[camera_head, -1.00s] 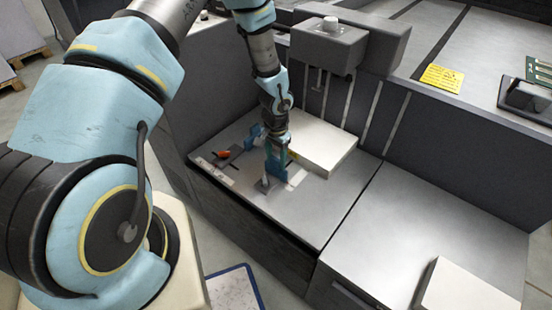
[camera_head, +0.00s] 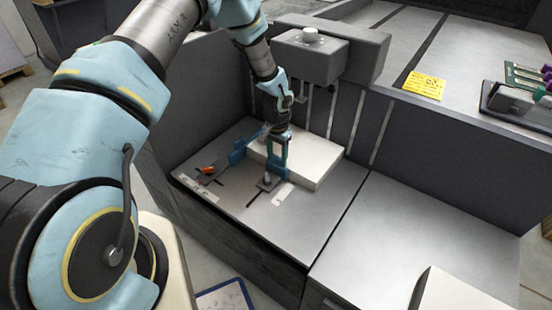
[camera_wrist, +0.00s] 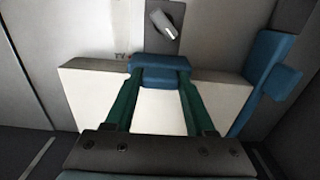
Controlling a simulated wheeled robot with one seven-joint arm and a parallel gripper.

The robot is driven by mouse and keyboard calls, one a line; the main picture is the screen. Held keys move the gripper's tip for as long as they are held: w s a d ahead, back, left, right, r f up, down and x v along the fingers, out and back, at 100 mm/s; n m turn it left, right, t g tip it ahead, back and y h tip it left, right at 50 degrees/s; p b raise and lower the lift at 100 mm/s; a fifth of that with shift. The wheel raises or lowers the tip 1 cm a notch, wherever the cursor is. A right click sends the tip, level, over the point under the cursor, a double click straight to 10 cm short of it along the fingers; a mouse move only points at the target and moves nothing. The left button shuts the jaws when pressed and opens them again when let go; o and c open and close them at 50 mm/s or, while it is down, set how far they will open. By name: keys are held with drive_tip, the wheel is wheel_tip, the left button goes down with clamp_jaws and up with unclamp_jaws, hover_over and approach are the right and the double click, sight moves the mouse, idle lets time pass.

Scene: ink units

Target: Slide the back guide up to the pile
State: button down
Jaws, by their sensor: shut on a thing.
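The pile (camera_head: 312,165) is a white block of sheets on the grey feed table. In the wrist view its white top (camera_wrist: 85,92) spreads behind my fingers. My gripper (camera_head: 268,180) points down at the pile's near-left side. It is shut on the blue back guide, which shows between the green fingers in the wrist view (camera_wrist: 160,67). The guide stands at the pile's edge; I cannot tell whether it touches. My fingers partly hide the guide in the head view.
A blue side guide (camera_wrist: 268,75) stands at another side of the pile, with an orange lever (camera_head: 208,169) nearby. A dark slot (camera_head: 256,199) runs in the table. A grey box with a knob (camera_head: 312,48) overhangs behind. The right table section is mostly clear.

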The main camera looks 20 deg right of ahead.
drive_tip(key=shift+c, duration=1.2)
unclamp_jaws()
wheel_tip(320, 180, up, 11)
drive_tip(key=b, duration=0.1)
drive_tip(key=a+r+n+t+p, duration=0.1)
drive_tip(key=a+r+n+p, duration=0.15)
drive_tip(key=a+r, duration=0.85)
drive_tip(key=a+r+n+p, duration=0.2)
drive_tip(key=a+r+n, duration=0.2)
drive_tip(key=a+r, duration=0.75)
drive_tip(key=s+a+r+n+p, duration=0.1)
drive_tip(key=s+a+n, duration=0.3)
drive_tip(key=a, duration=0.9)
drive_tip(key=s, duration=0.3)
drive_tip(key=shift+a+t+p, duration=0.2)
drive_tip(key=shift+t+p, duration=0.1)
drive_tip(key=shift+p, duration=0.1)
